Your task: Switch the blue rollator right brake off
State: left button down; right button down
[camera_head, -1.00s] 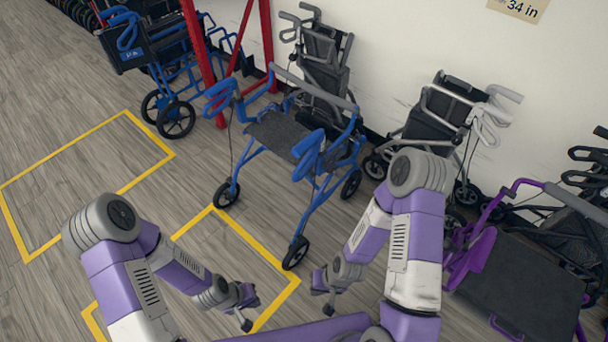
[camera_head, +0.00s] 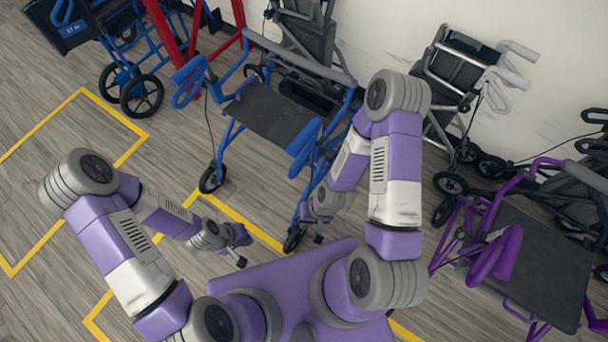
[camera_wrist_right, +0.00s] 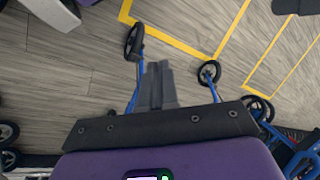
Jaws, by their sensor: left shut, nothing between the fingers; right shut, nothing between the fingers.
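The blue rollator (camera_head: 268,112) stands upright in the head view, with a dark seat and blue looped handles. Its picture-right handle (camera_head: 304,146) is nearest my right arm; its picture-left handle (camera_head: 188,78) is further off. The brake setting is too small to tell. My right gripper (camera_head: 319,238) is shut and empty, low beside the rollator's near right wheel and below the handle. The right wrist view shows its closed fingers (camera_wrist_right: 157,85), with blue legs and wheels (camera_wrist_right: 209,72) beyond.
A purple rollator (camera_head: 530,262) stands at right and a grey one (camera_head: 455,80) by the wall. A blue wheelchair (camera_head: 75,25) and red frame (camera_head: 165,35) are at upper left. Yellow floor lines (camera_head: 110,105) mark boxes.

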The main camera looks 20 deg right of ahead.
notch_tip(320, 180, down, 8)
jog(key=w+d+f+m+g+y+b, duration=0.1)
jog(key=w+d+m+g+y+b, duration=0.15)
jog(key=m+y+b, duration=0.4)
jog(key=w+d+r+m+t+y+b, duration=0.1)
jog(key=w+d+r+m+t+y, duration=0.2)
jog(key=w+d+t+y, duration=0.4)
jog(key=w+d+t, duration=0.1)
jog(key=d+t, duration=0.5)
jog(key=shift+w+d+r+y+b, duration=0.15)
jog(key=shift+w+d+y+b, duration=0.05)
jog(key=shift+y+b, duration=0.2)
jog(key=s+a+r+b+x, duration=0.1)
jog(key=s+x, duration=0.1)
jog(key=x, duration=1.1)
jog(key=shift+s, duration=0.15)
